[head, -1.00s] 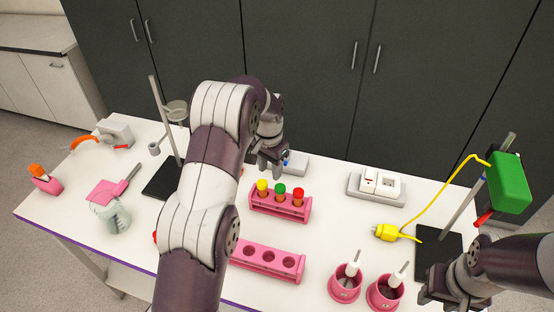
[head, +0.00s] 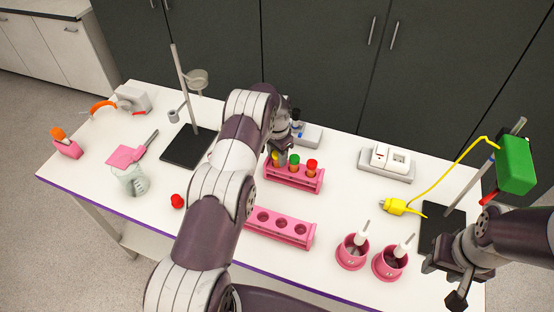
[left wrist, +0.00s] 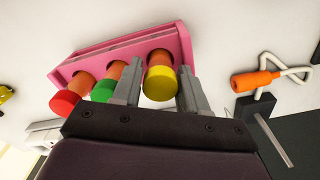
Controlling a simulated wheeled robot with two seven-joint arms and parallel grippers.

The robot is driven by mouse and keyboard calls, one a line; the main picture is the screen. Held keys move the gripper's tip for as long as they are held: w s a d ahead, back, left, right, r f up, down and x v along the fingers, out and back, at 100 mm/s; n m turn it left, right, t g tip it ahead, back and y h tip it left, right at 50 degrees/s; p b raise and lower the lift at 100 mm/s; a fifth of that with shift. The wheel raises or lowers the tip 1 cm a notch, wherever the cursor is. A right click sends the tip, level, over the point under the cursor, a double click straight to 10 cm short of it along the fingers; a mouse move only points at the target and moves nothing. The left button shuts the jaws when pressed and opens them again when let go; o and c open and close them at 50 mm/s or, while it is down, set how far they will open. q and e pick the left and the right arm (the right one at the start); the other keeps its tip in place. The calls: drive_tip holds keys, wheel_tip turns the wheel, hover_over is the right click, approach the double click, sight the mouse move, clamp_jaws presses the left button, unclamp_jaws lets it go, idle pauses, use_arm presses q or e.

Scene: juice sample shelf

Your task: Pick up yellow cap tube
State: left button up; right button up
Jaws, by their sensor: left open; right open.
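The yellow cap tube (head: 275,159) stands in the left slot of the pink rack (head: 300,182), beside a green cap tube (head: 294,159) and a red cap tube (head: 312,164). My left gripper (head: 276,155) is over the rack's left end, partly hiding the yellow cap. In the left wrist view, the yellow cap (left wrist: 159,84) lies between the two open fingers (left wrist: 157,92), with a finger on each side. The tube is still in the rack there. My right gripper (head: 457,282) is open and empty at the right edge of the table.
An empty pink rack (head: 283,231) stands in front. Two pink cups (head: 352,252) with white-tipped items stand to its right. A ring stand (head: 190,145) is at the left, and a yellow plug with cable (head: 398,206) at the right. A loose red object (head: 177,201) lies left of my left arm.

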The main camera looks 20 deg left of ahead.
use_arm(q)
drive_tip(key=shift+w, duration=0.1)
drive_tip(key=shift+w+d+f, duration=0.1)
drive_tip(key=shift+c, duration=0.9)
drive_tip(key=c, duration=0.5)
